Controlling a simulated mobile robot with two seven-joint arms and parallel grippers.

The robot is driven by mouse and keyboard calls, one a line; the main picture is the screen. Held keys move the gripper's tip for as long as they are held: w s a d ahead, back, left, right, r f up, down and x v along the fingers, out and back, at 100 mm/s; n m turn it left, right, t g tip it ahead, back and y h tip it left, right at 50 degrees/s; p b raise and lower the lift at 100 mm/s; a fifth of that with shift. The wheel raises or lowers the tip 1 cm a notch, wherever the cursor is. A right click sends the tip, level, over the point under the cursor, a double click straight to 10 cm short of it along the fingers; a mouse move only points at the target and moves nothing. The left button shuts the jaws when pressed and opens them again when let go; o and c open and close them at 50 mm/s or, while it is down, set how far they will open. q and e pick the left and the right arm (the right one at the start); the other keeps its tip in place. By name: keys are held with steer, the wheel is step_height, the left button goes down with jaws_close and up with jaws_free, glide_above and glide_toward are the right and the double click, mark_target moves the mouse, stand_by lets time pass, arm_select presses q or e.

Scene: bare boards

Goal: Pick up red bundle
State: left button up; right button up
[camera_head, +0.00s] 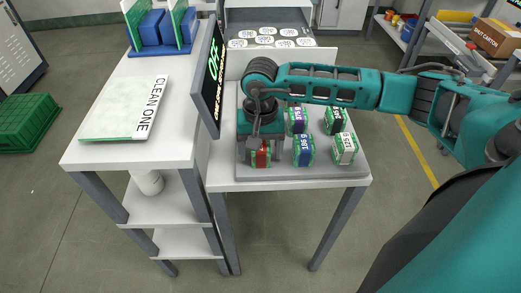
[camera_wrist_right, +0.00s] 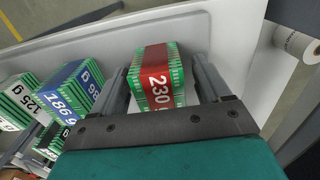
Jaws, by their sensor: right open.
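The red bundle (camera_head: 261,158) is a green stack with a red band, lying at the front left of a grey tray (camera_head: 300,173). In the right wrist view the red bundle (camera_wrist_right: 156,82) shows its band reading "230 g". My right gripper (camera_head: 261,152) points down over it. In the wrist view its two fingers (camera_wrist_right: 163,80) stand open, one on each side of the bundle. A gap shows on the right side; whether the left finger touches I cannot tell. My left gripper is in neither view.
A blue-banded bundle (camera_head: 304,150), a white-banded one (camera_head: 345,148), a purple-banded one (camera_head: 297,120) and a dark-banded one (camera_head: 335,121) share the tray. A display reading "OFF" (camera_head: 212,75) stands close left of my gripper. A "CLEAN ONE" board (camera_head: 120,108) lies on the left table.

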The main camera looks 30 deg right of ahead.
steer(key=c, duration=1.2)
steer(key=shift+r, duration=0.1)
steer(key=shift+c, duration=0.2)
